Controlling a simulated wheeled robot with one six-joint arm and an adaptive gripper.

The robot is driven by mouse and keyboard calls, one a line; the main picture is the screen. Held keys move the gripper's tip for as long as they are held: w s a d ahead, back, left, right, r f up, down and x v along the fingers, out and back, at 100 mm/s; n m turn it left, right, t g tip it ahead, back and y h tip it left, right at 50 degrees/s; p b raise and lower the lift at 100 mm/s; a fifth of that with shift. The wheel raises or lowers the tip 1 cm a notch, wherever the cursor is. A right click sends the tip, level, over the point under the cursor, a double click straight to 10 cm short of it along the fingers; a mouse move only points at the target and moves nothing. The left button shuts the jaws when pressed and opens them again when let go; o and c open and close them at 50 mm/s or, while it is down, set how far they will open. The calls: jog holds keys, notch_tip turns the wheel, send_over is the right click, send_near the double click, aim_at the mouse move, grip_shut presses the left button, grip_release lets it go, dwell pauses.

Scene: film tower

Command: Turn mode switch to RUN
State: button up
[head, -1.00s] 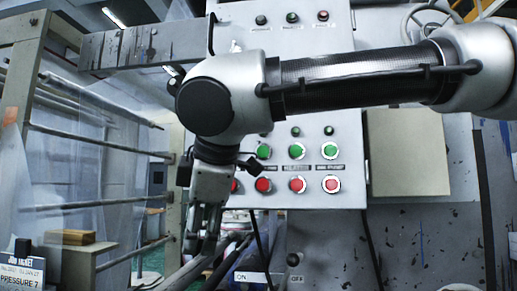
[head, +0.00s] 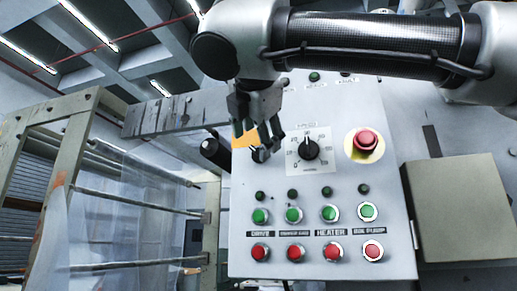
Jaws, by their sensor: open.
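My gripper (head: 262,138) is at the upper left of the grey control panel (head: 238,215), fingers pointing down. It is open. Just below its fingertips, a small dark switch (head: 260,155) sits beside an orange-yellow plate (head: 242,141) that the fingers partly cover. This looks like the mode switch; its markings and pointer direction cannot be read. Whether the fingers touch it or stand in front of it, I cannot tell. To its right is a larger black dial (head: 308,150) on a white scale plate.
A red mushroom button (head: 365,140) on a yellow disc is at the panel's upper right. Below are rows of green buttons (head: 328,212) and red buttons (head: 332,252). A beige box (head: 460,205) stands at right, a frame with rails (head: 135,207) at left. My arm crosses the panel top.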

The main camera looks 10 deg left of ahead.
aim_at(256, 151)
jog(key=x, duration=0.4)
jog(key=shift+w, duration=0.1)
jog(key=c, duration=1)
